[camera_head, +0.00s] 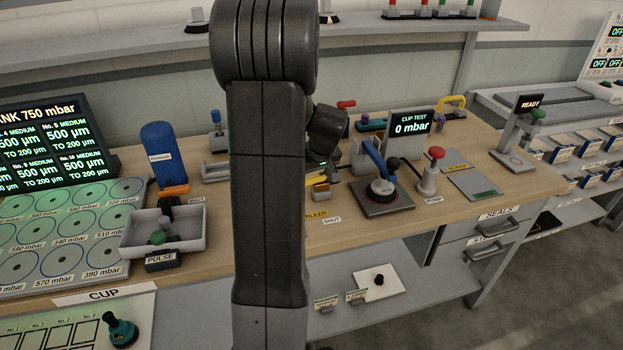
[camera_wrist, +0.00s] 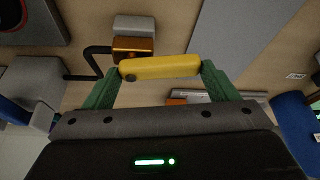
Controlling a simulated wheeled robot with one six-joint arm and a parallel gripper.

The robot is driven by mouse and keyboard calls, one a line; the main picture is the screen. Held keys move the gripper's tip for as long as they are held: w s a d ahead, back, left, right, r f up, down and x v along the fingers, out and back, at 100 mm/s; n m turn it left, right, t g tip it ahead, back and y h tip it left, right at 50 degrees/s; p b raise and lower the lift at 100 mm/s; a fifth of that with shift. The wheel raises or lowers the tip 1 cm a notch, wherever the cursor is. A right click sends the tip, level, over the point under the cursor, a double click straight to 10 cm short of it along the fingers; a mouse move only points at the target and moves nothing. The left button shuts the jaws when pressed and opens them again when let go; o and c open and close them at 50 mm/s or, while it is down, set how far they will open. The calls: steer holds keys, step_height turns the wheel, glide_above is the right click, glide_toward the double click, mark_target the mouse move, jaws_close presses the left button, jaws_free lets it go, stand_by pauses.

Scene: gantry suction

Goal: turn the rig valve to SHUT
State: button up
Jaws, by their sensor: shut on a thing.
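The yellow valve handle (camera_wrist: 160,67) lies crosswise between the two green fingers of my gripper (camera_wrist: 160,73) in the wrist view. The gripper is shut on it, one finger at each end. A brass-coloured valve body (camera_wrist: 133,46) is just beyond the handle, with a black bent pipe (camera_wrist: 92,62) beside it. In the head view, my arm hides most of the valve and my fingers; a bit of yellow (camera_head: 320,187) shows right of the arm. A BLEED label (camera_head: 315,213) and a SHUT label (camera_head: 332,220) lie on the bench in front. The handle's setting against them cannot be told.
A blue-levered device on a dark base (camera_head: 383,202) and a red-knobbed pump (camera_head: 431,172) stand to the right. A grey tray (camera_head: 165,232) and a blue cylinder (camera_head: 163,155) stand to the left. A shelf (camera_head: 400,28) runs above the bench.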

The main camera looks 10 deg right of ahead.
steer(key=n+b, duration=0.1)
steer(key=n+y+b, duration=0.1)
steer(key=n+b, duration=0.1)
steer(key=shift+s+d+f+n, duration=0.2)
steer(key=shift+s+d+n, duration=0.1)
steer(key=shift+s+d, duration=0.1)
steer(key=n, duration=0.1)
steer(key=n+y+b, duration=0.1)
steer(key=n+g, duration=0.1)
steer(key=shift+s+d+r+n+b, duration=0.1)
steer(key=shift+s+d+n+b, duration=0.2)
steer(key=shift+d, duration=0.05)
steer(key=n+g, duration=0.1)
steer(key=n, duration=0.1)
steer(key=d+n+y, duration=0.1)
steer(key=n, duration=0.1)
steer(key=shift+s+r+n+g, duration=0.1)
steer(key=shift+s+n+g, duration=0.1)
steer(key=shift+n+g, duration=0.15)
steer(key=shift+d+n+g, duration=0.3)
steer(key=shift+n+g, duration=0.1)
steer(key=shift+n, duration=0.55)
steer(key=shift+d+n+g, duration=0.25)
steer(key=shift+n+g, duration=0.1)
steer(key=shift+n, duration=0.55)
steer(key=o, duration=1.3)
steer(key=shift+o, duration=0.2)
